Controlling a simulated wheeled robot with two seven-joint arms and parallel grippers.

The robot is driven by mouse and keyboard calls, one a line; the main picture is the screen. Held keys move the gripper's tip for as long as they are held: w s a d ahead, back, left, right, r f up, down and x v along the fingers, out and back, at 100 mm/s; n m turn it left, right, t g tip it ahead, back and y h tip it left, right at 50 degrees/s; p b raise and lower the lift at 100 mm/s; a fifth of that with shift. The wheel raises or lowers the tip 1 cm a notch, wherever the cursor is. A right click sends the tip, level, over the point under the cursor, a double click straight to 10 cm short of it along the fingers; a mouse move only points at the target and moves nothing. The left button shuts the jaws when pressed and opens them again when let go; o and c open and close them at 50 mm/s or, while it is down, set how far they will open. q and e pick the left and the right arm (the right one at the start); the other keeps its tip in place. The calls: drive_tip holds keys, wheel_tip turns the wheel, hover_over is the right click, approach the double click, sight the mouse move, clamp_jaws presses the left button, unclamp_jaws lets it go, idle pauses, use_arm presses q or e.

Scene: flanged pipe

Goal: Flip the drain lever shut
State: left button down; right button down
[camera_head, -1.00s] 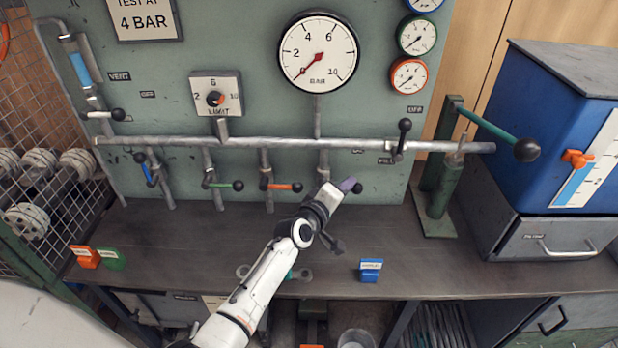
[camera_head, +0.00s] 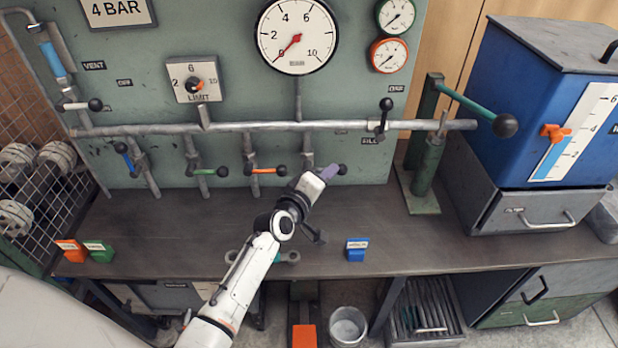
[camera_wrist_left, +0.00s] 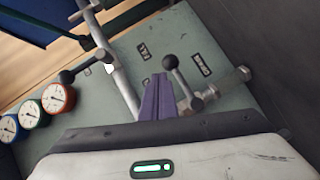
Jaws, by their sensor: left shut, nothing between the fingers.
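My left gripper (camera_head: 328,173) has purple fingers, which are shut and empty. In the head view its fingertips are just left of the black ball of the drain lever (camera_head: 342,169), on the rightmost lower branch of the pipe; the gripper hides most of that lever. In the left wrist view the fingers (camera_wrist_left: 156,97) lie beside the lever's grey arm (camera_wrist_left: 183,84) and black ball (camera_wrist_left: 170,62). I cannot tell whether they touch. A small label (camera_wrist_left: 199,65) is near it. My right gripper is not in view.
A fill lever (camera_head: 384,118) with a black ball stands upward, right of the gripper. Green (camera_head: 208,171) and orange (camera_head: 266,170) levers sit to the left. A green hand pump (camera_head: 428,165) stands at right. The bench top (camera_head: 180,225) is mostly clear; a blue block (camera_head: 357,249) lies near its front.

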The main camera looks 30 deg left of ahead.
use_arm(q)
drive_tip(key=v, duration=0.7)
drive_tip(key=shift+s+a+p, duration=0.2)
drive_tip(key=shift+a+p, duration=0.1)
drive_tip(key=shift+a, duration=0.1)
drive_tip(key=s+d+f+m+g, duration=0.2)
drive_tip(key=s+f+m, duration=0.3)
drive_tip(key=s, duration=0.4)
drive_tip(key=s+d+f+m+g, duration=0.2)
drive_tip(key=s+f+m, duration=0.3)
drive_tip(key=s, duration=0.5)
drive_tip(key=s+d+f+m+g+h, duration=0.1)
drive_tip(key=s+f+m, duration=0.4)
drive_tip(key=s, duration=0.5)
wheel_tip(320, 180, down, 3)
drive_tip(key=shift+d+r+g, duration=0.2)
drive_tip(key=shift+d+g, duration=0.7)
drive_tip(key=shift+g, duration=0.1)
